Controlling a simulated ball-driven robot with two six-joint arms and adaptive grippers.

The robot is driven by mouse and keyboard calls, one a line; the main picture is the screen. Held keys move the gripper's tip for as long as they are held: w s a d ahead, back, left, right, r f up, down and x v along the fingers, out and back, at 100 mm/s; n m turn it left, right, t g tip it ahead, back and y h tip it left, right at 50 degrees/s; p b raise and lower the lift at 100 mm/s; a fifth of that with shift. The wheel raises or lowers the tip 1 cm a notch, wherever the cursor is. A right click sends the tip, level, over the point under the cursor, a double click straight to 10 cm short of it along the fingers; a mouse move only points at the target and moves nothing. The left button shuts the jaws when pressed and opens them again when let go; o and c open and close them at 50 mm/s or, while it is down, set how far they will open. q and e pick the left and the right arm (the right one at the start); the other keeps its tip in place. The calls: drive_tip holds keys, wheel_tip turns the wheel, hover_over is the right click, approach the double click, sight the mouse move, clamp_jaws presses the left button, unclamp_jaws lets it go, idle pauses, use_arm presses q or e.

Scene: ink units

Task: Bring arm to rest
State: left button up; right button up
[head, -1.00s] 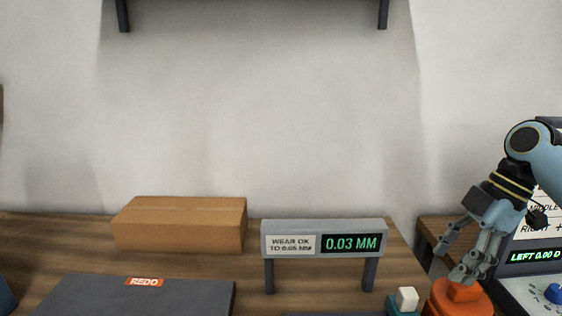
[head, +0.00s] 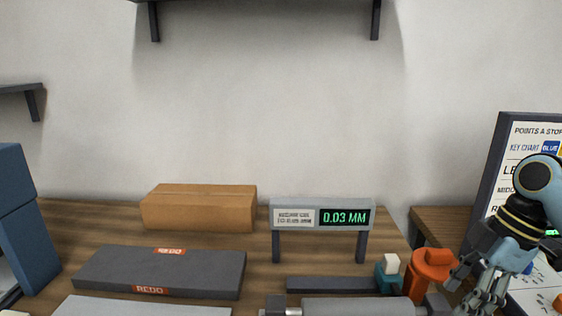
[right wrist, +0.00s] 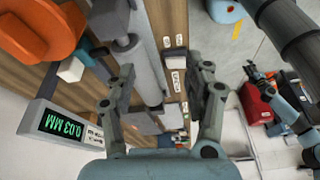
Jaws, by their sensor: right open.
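My right gripper (head: 478,292) is at the lower right of the head view, beside the orange knob-like part (head: 433,268), pointing down. In the right wrist view its two fingers (right wrist: 163,88) are spread with nothing between them. The grey roller (right wrist: 143,72) and the table edge show beyond the fingers. A blue arm with a dark gripper (right wrist: 256,74), apparently my left one, shows small at the right of the right wrist view. Its jaws are too small to judge. The left gripper is not in the head view.
A readout sign (head: 322,214) showing 0.03 MM stands on the wooden table. A brown box (head: 198,208) and a dark REDO case (head: 160,272) lie to its left. A panel board (head: 496,175) rises at the right, behind my right arm.

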drive_tip(key=s+a+f+m+t+h, duration=0.1)
drive_tip(key=s+a+f+m, duration=0.15)
drive_tip(key=s, duration=0.35)
drive_tip(key=s+a+f+m+t+h, duration=0.1)
drive_tip(key=s+f+m, duration=0.1)
drive_tip(key=s+m, duration=0.3)
drive_tip(key=s+r+m+t+h, duration=0.1)
drive_tip(key=s+r+m+h, duration=0.25)
drive_tip(key=s+m, duration=0.6)
drive_tip(key=s+d+f+n+g+y+b, duration=0.15)
drive_tip(key=f+b, duration=0.25)
drive_tip(key=f, duration=1.3)
drive_tip(key=s+d+f+n+b, duration=0.15)
drive_tip(key=f+b, duration=0.25)
drive_tip(key=f, duration=1.2)
use_arm(q)
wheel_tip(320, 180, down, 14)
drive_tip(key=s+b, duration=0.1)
drive_tip(key=b, duration=0.5)
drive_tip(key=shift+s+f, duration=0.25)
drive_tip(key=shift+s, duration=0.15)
use_arm(e)
drive_tip(key=s+f+m, duration=0.1)
drive_tip(key=s+f, duration=1.8)
drive_tip(key=f, duration=0.4)
drive_tip(key=shift+s+d+f+g, duration=0.15)
drive_tip(key=shift+d+f+g, duration=0.05)
drive_tip(key=shift+g, duration=0.25)
